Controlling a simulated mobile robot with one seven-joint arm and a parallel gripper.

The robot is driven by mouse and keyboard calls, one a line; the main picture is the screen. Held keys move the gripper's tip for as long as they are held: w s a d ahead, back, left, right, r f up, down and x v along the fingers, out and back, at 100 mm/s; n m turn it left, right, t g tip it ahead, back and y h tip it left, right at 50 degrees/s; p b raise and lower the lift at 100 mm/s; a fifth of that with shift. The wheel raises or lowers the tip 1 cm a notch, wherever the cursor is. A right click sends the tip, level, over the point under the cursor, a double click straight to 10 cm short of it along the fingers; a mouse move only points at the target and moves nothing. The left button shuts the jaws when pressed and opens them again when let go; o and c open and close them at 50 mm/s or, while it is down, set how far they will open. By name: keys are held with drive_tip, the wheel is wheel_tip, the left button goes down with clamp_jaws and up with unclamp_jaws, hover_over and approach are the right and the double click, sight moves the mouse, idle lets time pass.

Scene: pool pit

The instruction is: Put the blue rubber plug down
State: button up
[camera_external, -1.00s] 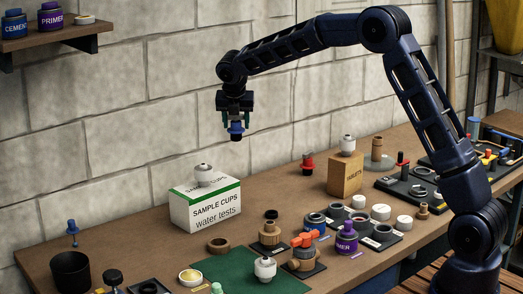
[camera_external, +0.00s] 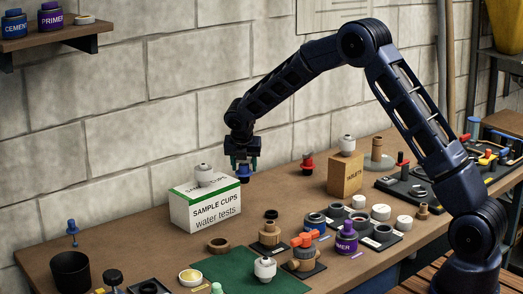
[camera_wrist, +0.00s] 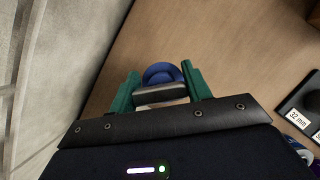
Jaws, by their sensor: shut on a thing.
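The blue rubber plug (camera_external: 243,179) is held between the green fingers of my gripper (camera_external: 243,165), in the air near the right end of the sample cups box. In the wrist view my gripper (camera_wrist: 160,92) is shut on the plug (camera_wrist: 162,73), whose blue round end shows beyond the fingers. A bare stretch of the wooden bench (camera_wrist: 225,40) shows beyond and below it. How high the plug hangs over the bench is hard to tell.
The white sample cups box (camera_external: 203,212), with a white-capped piece (camera_external: 203,178) on top, stands close left. A red-topped plug (camera_external: 307,163) and the tablets box (camera_external: 345,175) stand to the right. Several fittings and a green mat (camera_external: 235,272) lie in front. The wall is behind.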

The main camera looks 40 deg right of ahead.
sight(244, 178)
drive_tip(key=shift+f, duration=2.5)
drive_tip(key=shift+f, duration=0.15)
drive_tip(key=o, duration=1)
